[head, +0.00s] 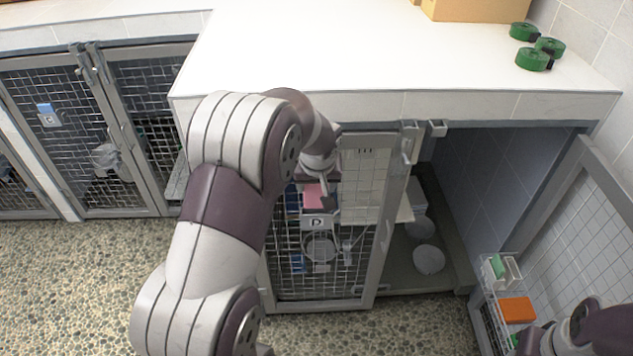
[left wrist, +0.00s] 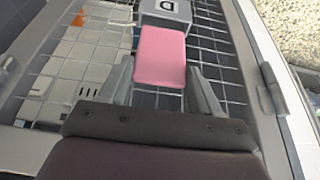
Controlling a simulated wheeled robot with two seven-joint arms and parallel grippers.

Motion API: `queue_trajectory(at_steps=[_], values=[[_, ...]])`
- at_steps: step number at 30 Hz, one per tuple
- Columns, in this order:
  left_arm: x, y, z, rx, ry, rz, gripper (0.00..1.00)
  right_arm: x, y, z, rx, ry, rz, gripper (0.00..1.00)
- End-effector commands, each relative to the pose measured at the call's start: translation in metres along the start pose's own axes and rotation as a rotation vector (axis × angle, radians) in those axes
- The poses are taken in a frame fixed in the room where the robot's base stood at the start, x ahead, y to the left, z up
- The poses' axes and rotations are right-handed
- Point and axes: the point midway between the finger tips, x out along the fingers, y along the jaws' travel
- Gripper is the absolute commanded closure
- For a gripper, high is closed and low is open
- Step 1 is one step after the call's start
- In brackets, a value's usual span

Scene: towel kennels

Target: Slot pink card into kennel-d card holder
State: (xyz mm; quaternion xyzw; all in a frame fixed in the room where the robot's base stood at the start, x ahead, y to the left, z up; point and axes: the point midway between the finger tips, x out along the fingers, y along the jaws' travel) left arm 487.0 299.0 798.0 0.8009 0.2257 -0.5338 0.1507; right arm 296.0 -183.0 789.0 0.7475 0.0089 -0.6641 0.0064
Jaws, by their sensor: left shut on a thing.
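The pink card (head: 314,196) is held in front of a mesh door, just above the grey card holder marked D (head: 317,222). My left gripper (head: 325,197) is shut on the card, its fingers partly hidden by my arm in the head view. In the left wrist view the pink card (left wrist: 160,55) sits between the two fingertips (left wrist: 160,84), its far edge close to the D holder (left wrist: 166,10). The card appears to be outside the holder, but I cannot tell if they touch. My right arm shows only at the bottom right corner; its gripper is not visible.
The kennel beside the D door stands open, with grey bowls (head: 428,259) inside. A wire basket (head: 493,315) with an orange block (head: 517,309) hangs at the right door. Green rolls (head: 533,59) and a cardboard box (head: 478,10) lie on the white counter (head: 310,50).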

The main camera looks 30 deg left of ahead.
Motion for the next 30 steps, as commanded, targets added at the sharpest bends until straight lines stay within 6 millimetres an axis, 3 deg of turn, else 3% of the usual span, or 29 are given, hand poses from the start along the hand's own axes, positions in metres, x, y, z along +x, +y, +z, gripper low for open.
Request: queue_trajectory(at_steps=[30], values=[[0.020, 0.000, 0.009, 0.000, 0.000, 0.000, 0.67, 0.018, 0.000, 0.002, 0.000, 0.000, 0.000, 0.57]])
